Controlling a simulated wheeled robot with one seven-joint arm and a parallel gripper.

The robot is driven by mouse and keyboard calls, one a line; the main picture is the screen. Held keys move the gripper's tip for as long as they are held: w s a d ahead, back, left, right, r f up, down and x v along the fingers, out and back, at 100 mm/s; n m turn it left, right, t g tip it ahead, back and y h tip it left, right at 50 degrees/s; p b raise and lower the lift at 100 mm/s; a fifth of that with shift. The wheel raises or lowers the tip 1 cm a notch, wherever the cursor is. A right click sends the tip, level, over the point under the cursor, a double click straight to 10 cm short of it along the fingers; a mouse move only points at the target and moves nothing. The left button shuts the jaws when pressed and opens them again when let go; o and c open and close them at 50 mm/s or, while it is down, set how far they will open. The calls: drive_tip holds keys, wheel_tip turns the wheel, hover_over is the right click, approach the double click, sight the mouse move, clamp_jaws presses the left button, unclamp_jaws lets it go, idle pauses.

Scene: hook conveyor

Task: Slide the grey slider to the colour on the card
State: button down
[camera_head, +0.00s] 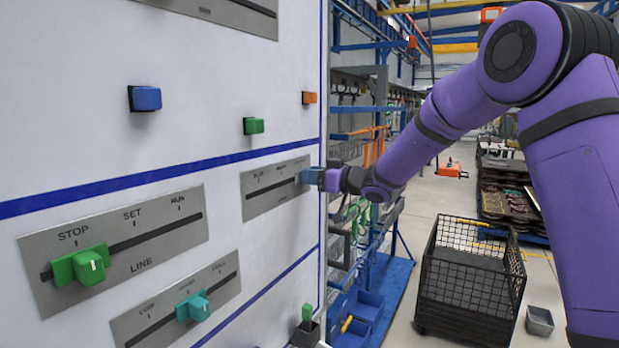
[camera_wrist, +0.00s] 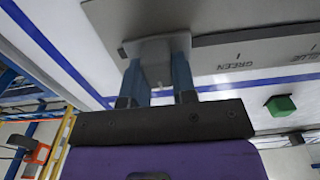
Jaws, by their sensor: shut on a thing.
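The grey slider (camera_wrist: 155,50) sits at one end of its grey track plate (camera_head: 256,203). In the head view this is the right end, where my gripper hides the slider. My gripper (camera_head: 314,177) is shut on it, with a finger on each side in the wrist view (camera_wrist: 158,78). The plate shows BLUE and GREEN marks in the wrist view; the slider stands beyond GREEN, and any mark there is hidden. A small green upright piece (camera_head: 307,312) stands in a dark holder at the bottom; I cannot tell whether it is the card.
Blue (camera_head: 145,98), green (camera_head: 253,126) and orange (camera_head: 309,98) blocks stick out of the panel above. A green knob (camera_head: 90,266) sits at STOP on the LINE plate, and a teal knob (camera_head: 195,307) on a lower plate. A black mesh crate (camera_head: 470,270) stands on the floor right.

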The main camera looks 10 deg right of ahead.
drive_tip(key=shift+w+d+r, duration=0.1)
drive_tip(key=shift+w+d, duration=0.05)
drive_tip(key=shift+d, duration=0.05)
drive_tip(key=c, duration=0.9)
unclamp_jaws()
drive_tip(key=shift+w, duration=0.1)
drive_tip(key=v, duration=1)
drive_tip(key=shift+s+d, duration=0.25)
drive_tip(key=shift+s, duration=0.1)
